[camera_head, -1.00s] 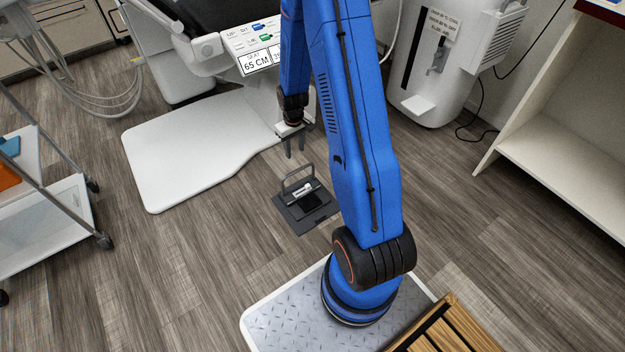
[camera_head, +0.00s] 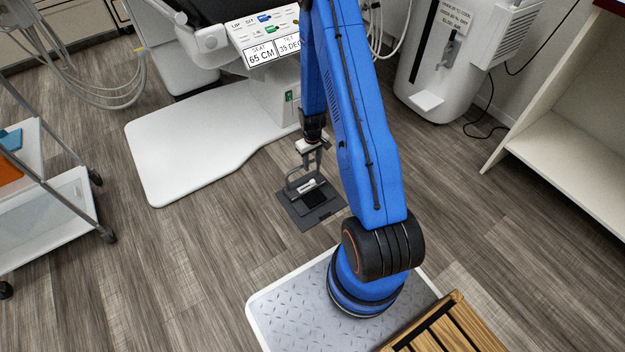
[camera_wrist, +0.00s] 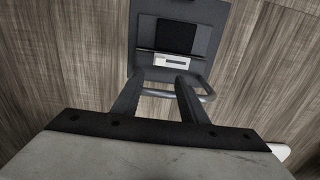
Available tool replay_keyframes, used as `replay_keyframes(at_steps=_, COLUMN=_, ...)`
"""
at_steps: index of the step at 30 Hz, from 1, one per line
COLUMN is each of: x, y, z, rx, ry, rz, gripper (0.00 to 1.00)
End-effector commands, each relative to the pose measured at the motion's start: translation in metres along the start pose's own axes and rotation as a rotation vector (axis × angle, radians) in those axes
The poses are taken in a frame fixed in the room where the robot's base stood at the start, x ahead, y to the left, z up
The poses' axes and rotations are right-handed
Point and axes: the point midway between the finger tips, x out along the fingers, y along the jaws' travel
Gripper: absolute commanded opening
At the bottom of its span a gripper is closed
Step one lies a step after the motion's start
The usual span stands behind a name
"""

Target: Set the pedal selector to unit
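The foot pedal (camera_head: 322,214) is a flat dark grey plate on the floor, with a black pad and a grey loop handle at its far end. In the wrist view the plate (camera_wrist: 214,45) is at the top, with a small white labelled strip (camera_wrist: 172,62) below the black pad. The strip also shows in the head view (camera_head: 307,187); its lettering is too small to read. My gripper (camera_head: 313,166) points down at the handle. In the wrist view its fingers (camera_wrist: 160,80) are apart, with the loop handle (camera_wrist: 207,98) crossing the gap between them. I cannot tell whether they touch it.
The chair's white base plate (camera_head: 190,145) lies behind and left of the pedal. A white trolley (camera_head: 60,215) stands at the left, and a white wall unit (camera_head: 440,75) and shelf (camera_head: 565,150) at the right. The floor left of the pedal is clear.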

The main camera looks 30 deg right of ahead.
Motion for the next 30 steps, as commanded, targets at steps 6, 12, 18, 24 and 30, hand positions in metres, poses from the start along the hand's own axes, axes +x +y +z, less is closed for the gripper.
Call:
replay_keyframes(at_steps=6, x=0.032, y=0.000, z=0.001, rx=0.000, ry=-0.002, rz=-0.001, gripper=0.39)
replay_keyframes(at_steps=12, x=0.061, y=0.000, z=0.001, rx=0.000, ry=-0.001, rz=0.000, gripper=0.39)
replay_keyframes(at_steps=18, x=0.089, y=0.000, z=0.001, rx=0.000, ry=-0.001, rz=0.000, gripper=0.39)
replay_keyframes(at_steps=24, x=0.111, y=0.000, z=0.001, rx=0.000, ry=-0.001, rz=0.000, gripper=0.39)
replay_keyframes(at_steps=30, x=0.122, y=0.000, z=0.000, rx=0.000, ry=0.000, rz=0.000, gripper=0.39)
